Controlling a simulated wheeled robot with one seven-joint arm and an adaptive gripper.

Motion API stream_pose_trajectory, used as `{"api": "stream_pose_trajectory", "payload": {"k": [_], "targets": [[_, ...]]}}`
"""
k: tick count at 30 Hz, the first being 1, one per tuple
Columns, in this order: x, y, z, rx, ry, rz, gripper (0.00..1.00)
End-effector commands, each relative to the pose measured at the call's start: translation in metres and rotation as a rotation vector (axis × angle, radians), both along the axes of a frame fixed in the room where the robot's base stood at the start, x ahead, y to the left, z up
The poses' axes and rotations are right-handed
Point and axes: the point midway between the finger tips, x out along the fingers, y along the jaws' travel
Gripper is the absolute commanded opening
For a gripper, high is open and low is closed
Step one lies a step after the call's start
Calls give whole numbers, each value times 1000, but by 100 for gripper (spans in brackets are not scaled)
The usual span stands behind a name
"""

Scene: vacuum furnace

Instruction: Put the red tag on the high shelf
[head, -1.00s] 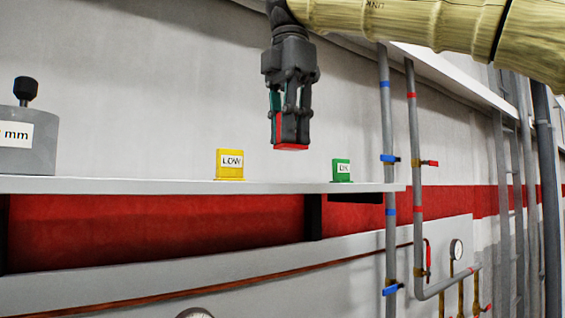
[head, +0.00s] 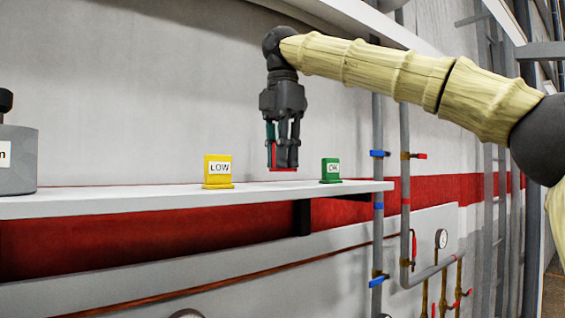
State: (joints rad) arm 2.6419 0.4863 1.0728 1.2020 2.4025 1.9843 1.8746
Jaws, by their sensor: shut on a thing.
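The red tag (head: 284,158) is in my gripper (head: 283,152), which points straight down and is shut on it. Part of the tag is hidden by the fingers. The tag shows just above the white high shelf (head: 120,201), between a yellow tag marked LOW (head: 218,171) and a green tag marked OK (head: 331,170). Both of these stand upright on the shelf. I cannot tell for certain whether the red tag touches the shelf; its lower edge appears slightly above the surface.
A grey cylinder with a black knob (head: 17,160) stands at the shelf's left end. Vertical pipes with blue and red valve handles (head: 378,154) stand by its right end. Another ledge runs above. The shelf is clear between the cylinder and the yellow tag.

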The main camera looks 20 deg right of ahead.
Motion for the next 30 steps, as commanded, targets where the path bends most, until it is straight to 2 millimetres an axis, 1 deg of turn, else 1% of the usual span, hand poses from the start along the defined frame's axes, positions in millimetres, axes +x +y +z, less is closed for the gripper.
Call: {"api": "stream_pose_trajectory", "payload": {"k": [6,9,17,21,22,24,25,30], "targets": [[0,-1,-19,1,1,0,0],[0,0,-23,0,1,-1,0],[0,0,-25,0,0,-1,0],[0,0,-29,0,0,-1,0],[0,0,-27,0,0,-1,19],[0,0,-27,0,0,-1,32],[0,0,-27,0,0,-1,35],[0,0,-27,0,0,-1,35]]}}
